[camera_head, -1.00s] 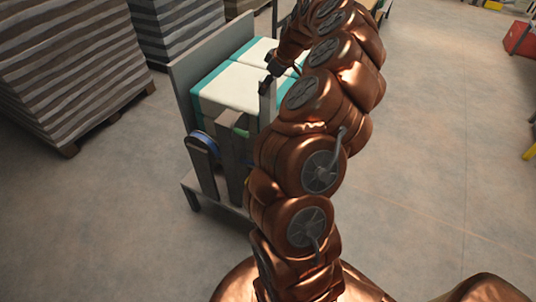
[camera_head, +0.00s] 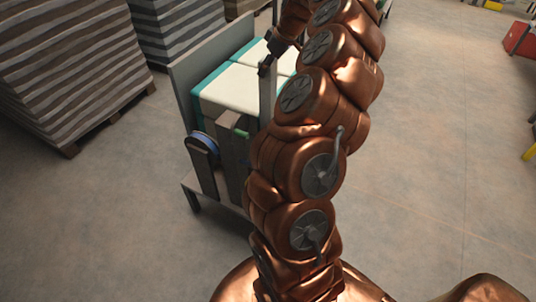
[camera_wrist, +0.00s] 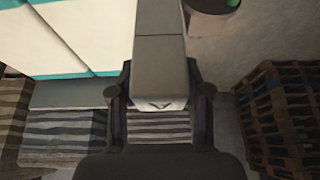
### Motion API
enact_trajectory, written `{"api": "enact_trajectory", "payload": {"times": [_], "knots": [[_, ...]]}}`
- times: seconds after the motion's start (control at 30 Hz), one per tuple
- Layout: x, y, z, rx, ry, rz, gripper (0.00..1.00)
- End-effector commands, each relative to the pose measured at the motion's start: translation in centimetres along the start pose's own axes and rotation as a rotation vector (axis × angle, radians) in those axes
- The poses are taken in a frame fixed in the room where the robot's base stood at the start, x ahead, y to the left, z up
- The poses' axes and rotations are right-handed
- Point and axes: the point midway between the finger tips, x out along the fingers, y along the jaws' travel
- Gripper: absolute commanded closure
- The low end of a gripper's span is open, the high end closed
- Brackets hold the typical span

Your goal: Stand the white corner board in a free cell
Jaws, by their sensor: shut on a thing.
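My gripper (camera_head: 268,62) is shut around the upper end of a long, upright corner board (camera_head: 267,98), which looks light grey here. In the wrist view the fingers (camera_wrist: 160,92) sit on both sides of the board (camera_wrist: 160,55), which runs away from the camera. The board stands beside the front right of the white-and-teal load on the cart. Grey upright holders (camera_head: 232,148) are on the near side of the cart; my arm hides part of them and the board's lower end. I cannot make out which cells are free.
The cart has a tall grey back panel (camera_head: 182,98) and white-and-teal packs (camera_head: 230,92). A blue roll (camera_head: 204,142) hangs at its near left corner. Stacked sacks on pallets (camera_head: 70,75) stand to the left.

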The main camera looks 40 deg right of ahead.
Motion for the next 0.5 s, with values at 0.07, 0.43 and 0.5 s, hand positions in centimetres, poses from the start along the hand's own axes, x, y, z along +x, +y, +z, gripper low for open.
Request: {"api": "enact_trajectory", "payload": {"times": [0.07,0.43,0.5], "knots": [[-0.7,0.1,-0.3,0.000,0.002,0.003,0.93],[-3.0,-0.1,-1.5,0.000,0.001,0.000,0.93],[-3.5,-0.1,-1.7,0.000,0.001,0.000,0.93]]}}
